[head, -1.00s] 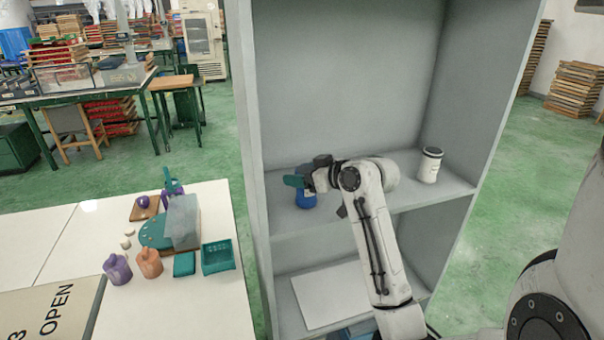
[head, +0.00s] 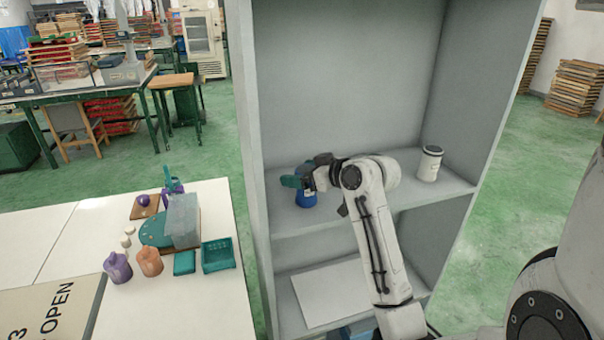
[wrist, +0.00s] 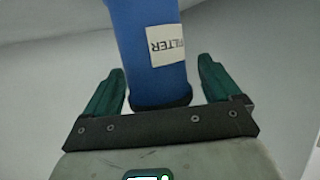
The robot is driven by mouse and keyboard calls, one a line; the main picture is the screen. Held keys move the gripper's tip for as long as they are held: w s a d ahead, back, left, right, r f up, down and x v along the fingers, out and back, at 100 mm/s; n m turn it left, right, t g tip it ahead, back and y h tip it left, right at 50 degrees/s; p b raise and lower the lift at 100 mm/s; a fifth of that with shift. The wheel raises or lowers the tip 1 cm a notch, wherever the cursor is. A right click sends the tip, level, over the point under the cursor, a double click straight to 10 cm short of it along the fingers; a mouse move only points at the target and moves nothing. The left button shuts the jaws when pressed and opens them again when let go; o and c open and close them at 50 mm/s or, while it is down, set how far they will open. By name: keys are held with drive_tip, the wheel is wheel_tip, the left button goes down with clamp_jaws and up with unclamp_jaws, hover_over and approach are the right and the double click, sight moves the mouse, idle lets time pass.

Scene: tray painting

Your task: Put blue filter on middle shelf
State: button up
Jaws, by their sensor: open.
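The blue filter (head: 306,198) stands on the middle shelf (head: 390,202) of the grey cabinet, toward its left side. In the wrist view the filter (wrist: 155,45) shows as a blue cylinder with a white label reading "FILTER" and a dark end. My gripper (head: 291,182) is at the filter's upper part in the head view. In the wrist view its two green fingers (wrist: 160,82) are spread on either side of the filter, with a visible gap on both sides. My gripper and wrist hide part of the filter's top in the head view.
A white canister with a dark lid (head: 430,163) stands at the right of the same shelf. The cabinet's left side wall (head: 250,150) is close to my gripper. A white table (head: 215,305) with bottles and a teal basket (head: 218,256) is at left.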

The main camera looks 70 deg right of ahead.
drive_tip(key=v, duration=1.1)
drive_tip(key=shift+s+b, duration=0.35)
drive_tip(key=shift+s, duration=0.05)
drive_tip(key=shift+r, duration=0.1)
